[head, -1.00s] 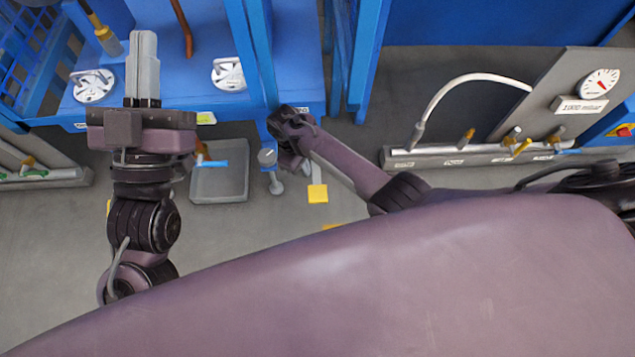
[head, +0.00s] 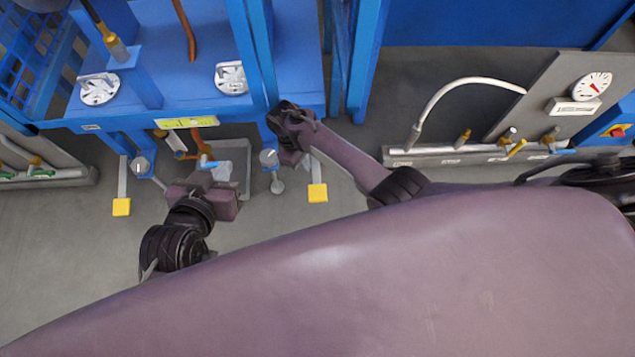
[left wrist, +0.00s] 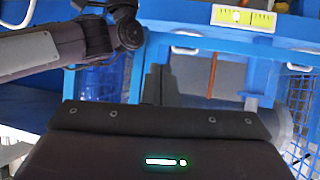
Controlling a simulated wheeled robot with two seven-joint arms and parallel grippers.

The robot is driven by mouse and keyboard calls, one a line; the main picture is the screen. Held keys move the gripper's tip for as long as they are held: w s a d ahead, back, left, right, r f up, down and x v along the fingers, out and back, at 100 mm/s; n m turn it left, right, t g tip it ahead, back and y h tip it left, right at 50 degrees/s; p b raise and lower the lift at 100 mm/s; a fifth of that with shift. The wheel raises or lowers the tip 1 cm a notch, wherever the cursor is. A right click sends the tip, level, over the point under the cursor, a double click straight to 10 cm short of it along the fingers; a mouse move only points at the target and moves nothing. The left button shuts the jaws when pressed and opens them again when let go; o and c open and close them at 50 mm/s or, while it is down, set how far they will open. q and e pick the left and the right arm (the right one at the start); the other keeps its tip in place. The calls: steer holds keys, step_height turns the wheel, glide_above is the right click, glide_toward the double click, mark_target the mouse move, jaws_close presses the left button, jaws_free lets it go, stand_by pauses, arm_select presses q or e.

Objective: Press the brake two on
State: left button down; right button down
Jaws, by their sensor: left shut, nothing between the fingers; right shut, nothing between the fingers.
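Two yellow foot pads on thin grey bars stand low in front of the blue frame: a left pad (head: 121,206) and a right pad (head: 317,193). No number on them is readable, so I cannot tell which is brake two. My left gripper (head: 222,172) is shut and empty, low between the pads and apart from both, over a grey tray (head: 243,178).
The blue frame (head: 185,95) carries two white clamp discs (head: 99,89) (head: 231,78). A yellow label (head: 187,122) is on its front edge, with orange and blue fittings below. A grey panel with a gauge (head: 592,86) stands right. Grey floor is clear at lower left.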

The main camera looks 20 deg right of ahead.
arm_select(q)
steer(key=s+a+f+n+g+y+p, duration=0.1)
steer(key=s+a+f+g+y+p, duration=0.4)
steer(key=s+a+f+g+p, duration=0.4)
steer(key=shift+s+a+f+n, duration=0.3)
steer(key=shift+s+a+f, duration=0.25)
steer(key=shift+f, duration=0.05)
steer(key=shift+g, duration=0.3)
